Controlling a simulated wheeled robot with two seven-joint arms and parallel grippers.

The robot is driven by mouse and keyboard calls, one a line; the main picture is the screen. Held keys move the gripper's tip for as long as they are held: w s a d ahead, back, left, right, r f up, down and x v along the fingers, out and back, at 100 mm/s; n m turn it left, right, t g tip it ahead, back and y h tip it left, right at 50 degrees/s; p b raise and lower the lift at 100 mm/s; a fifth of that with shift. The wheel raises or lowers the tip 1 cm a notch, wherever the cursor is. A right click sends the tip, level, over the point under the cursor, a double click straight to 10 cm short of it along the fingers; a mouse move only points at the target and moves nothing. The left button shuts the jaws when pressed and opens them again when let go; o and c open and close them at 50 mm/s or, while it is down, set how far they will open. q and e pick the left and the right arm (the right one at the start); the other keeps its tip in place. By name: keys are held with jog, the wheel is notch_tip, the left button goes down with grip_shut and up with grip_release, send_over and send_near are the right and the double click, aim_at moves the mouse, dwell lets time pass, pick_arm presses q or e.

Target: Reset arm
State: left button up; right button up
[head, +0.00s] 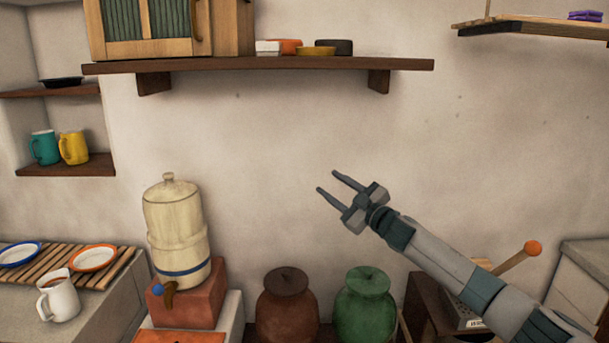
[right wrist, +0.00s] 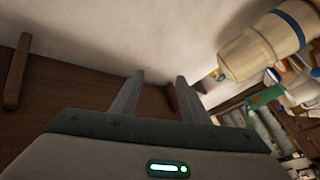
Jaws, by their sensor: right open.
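My right gripper (head: 334,184) is raised in front of the bare wall, right of the middle of the head view. Its two fingers are apart and nothing is between them. In the right wrist view the open fingers (right wrist: 158,92) also show, empty. My right arm comes in from the lower right. My left gripper is in neither view.
A wooden shelf (head: 270,65) runs along the wall above the gripper. A cream water dispenser (head: 174,230) stands on a red block at left. A brown jar (head: 287,308) and a green jar (head: 365,308) stand below. The wall around the gripper is clear.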

jog(key=d+f+m+h, duration=0.2)
jog(key=f, duration=0.8)
jog(key=d+f+m+h, duration=0.2)
jog(key=f, duration=0.8)
jog(key=s+d+f+m+g+h, duration=0.1)
jog(key=s+d+f+m+h, duration=0.15)
jog(key=s+f, duration=0.8)
jog(key=s+d+f+m+g+h, duration=0.1)
jog(key=s+d+f+g, duration=0.15)
jog(key=f, duration=1.45)
jog(key=s+d+f+m+g+h, duration=0.1)
jog(key=s+d+f+m+h, duration=0.15)
jog(key=s+f, duration=0.85)
jog(key=s+d+f+m+g+h, duration=0.1)
jog(key=s+d+f+g, duration=0.1)
jog(key=s+f, duration=1.1)
jog(key=s+d+f+g+h, duration=0.1)
jog(key=s+d+f+g, duration=0.2)
jog(key=s+f, duration=1.05)
jog(key=s+f+m+g, duration=0.1)
jog(key=s+f+g, duration=0.1)
jog(key=s, duration=1.5)
jog(key=s+d+f+g, duration=0.1)
jog(key=s+f+g, duration=0.2)
jog(key=s, duration=1.5)
jog(key=shift+s+f+m+h, duration=0.3)
jog(key=shift+f+m, duration=0.1)
jog(key=shift+d, duration=0.1)
